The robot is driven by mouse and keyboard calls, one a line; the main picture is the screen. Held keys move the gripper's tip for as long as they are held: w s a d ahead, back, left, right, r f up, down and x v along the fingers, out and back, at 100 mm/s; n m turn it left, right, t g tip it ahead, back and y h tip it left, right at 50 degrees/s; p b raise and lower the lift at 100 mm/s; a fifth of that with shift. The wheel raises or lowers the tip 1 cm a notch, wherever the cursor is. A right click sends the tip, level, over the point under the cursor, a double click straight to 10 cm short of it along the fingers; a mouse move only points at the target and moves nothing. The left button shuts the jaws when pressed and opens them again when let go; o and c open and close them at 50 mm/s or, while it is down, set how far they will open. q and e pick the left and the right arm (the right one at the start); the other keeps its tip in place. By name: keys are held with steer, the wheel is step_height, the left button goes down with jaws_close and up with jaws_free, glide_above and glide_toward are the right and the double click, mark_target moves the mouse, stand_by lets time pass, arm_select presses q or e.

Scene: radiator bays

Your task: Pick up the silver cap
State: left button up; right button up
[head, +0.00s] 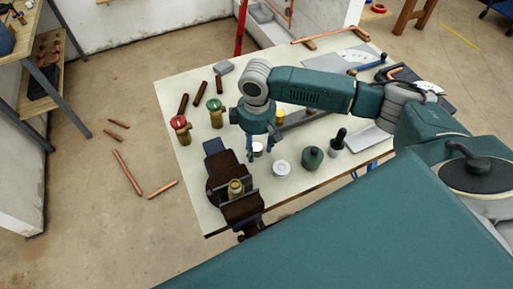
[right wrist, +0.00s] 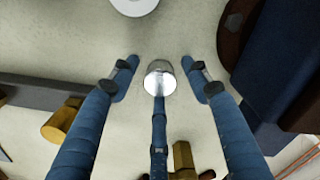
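The silver cap (right wrist: 160,78) is a small shiny round piece on the pale worktop (head: 190,85). In the head view the silver cap (head: 258,149) shows partly, right at the fingers of my right gripper. My right gripper (right wrist: 160,75) is open above it. Its two side fingers stand apart to the left and right of the cap, with clear gaps. Its third, middle finger ends close to the cap's near edge in the picture; I cannot tell if it touches. In the head view my right gripper (head: 262,150) points down at the table. My left gripper is not in view.
A vise (head: 225,185) holding a brass fitting (head: 236,188) stands left of the gripper. A white roll (head: 281,169), a dark green bottle (head: 312,158) and a black-handled tool (head: 338,142) stand to the right. Red-topped (head: 180,127) and green-topped (head: 215,110) valves stand behind left.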

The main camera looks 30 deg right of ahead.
steer(key=c, duration=0.9)
steer(key=shift+r, duration=0.1)
steer(key=shift+c, duration=0.2)
